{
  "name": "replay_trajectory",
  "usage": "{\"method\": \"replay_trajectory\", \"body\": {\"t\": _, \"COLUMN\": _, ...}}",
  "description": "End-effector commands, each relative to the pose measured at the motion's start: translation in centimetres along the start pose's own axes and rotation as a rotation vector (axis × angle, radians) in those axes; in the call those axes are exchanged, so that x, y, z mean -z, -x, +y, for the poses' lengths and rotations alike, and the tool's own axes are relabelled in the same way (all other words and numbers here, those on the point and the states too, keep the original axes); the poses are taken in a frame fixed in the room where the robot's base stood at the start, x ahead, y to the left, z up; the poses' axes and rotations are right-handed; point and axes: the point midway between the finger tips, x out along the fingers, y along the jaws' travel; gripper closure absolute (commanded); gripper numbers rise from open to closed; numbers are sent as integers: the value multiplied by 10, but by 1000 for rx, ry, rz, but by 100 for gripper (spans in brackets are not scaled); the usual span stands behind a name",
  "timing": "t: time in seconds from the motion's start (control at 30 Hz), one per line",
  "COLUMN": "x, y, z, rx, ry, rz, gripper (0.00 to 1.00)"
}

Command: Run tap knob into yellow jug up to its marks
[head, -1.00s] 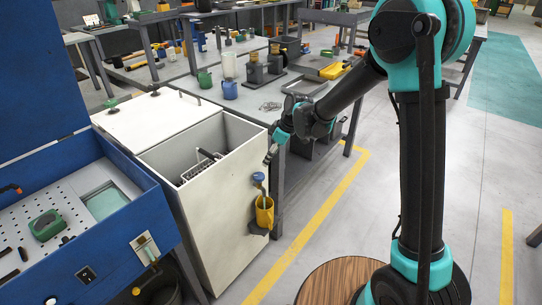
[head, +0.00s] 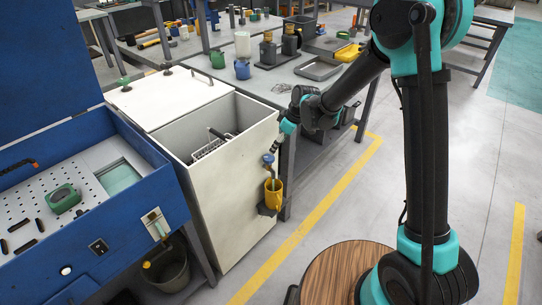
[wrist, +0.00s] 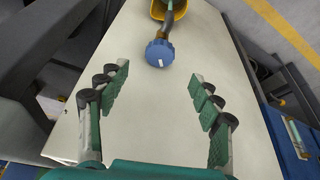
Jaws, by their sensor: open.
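The blue round tap knob (head: 268,158) is on the front of a pale cabinet. In the wrist view the knob (wrist: 159,53), with a small white mark, lies ahead of my fingers, midway between them. The yellow jug (head: 274,192) sits below the tap on a dark holder. Its rim (wrist: 172,12) is cut off at the top of the wrist view. I cannot make out the jug's marks or its level. My gripper (wrist: 160,76) is open and empty, its fingers spread apart. In the head view my gripper (head: 284,138) is just above the knob, apart from it.
The cabinet (head: 228,192) has an open tank holding a wire basket (head: 212,148). A blue parts washer (head: 150,175) stands at left, with a bucket (head: 168,272) below. A grey bench (head: 270,95) with cups and trays is behind. Floor at right is clear.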

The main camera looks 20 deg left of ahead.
Motion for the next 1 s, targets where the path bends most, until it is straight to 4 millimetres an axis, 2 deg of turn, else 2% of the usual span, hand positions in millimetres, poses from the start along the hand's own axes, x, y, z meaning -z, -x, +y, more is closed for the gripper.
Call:
{"method": "replay_trajectory", "body": {"t": 0.1, "x": 0, "y": -22, "z": 0, "rx": 0, "ry": 1, "rz": 0, "gripper": 35}}
{"method": "replay_trajectory", "body": {"t": 0.3, "x": 0, "y": -53, "z": 0, "rx": 0, "ry": 1, "rz": 0, "gripper": 35}}
{"method": "replay_trajectory", "body": {"t": 0.5, "x": 0, "y": -73, "z": 0, "rx": 0, "ry": 0, "rz": 1, "gripper": 35}}
{"method": "replay_trajectory", "body": {"t": 0.93, "x": 0, "y": -80, "z": 0, "rx": 0, "ry": 0, "rz": 1, "gripper": 35}}
{"method": "replay_trajectory", "body": {"t": 1.0, "x": 0, "y": -79, "z": 0, "rx": 0, "ry": 0, "rz": 1, "gripper": 44}}
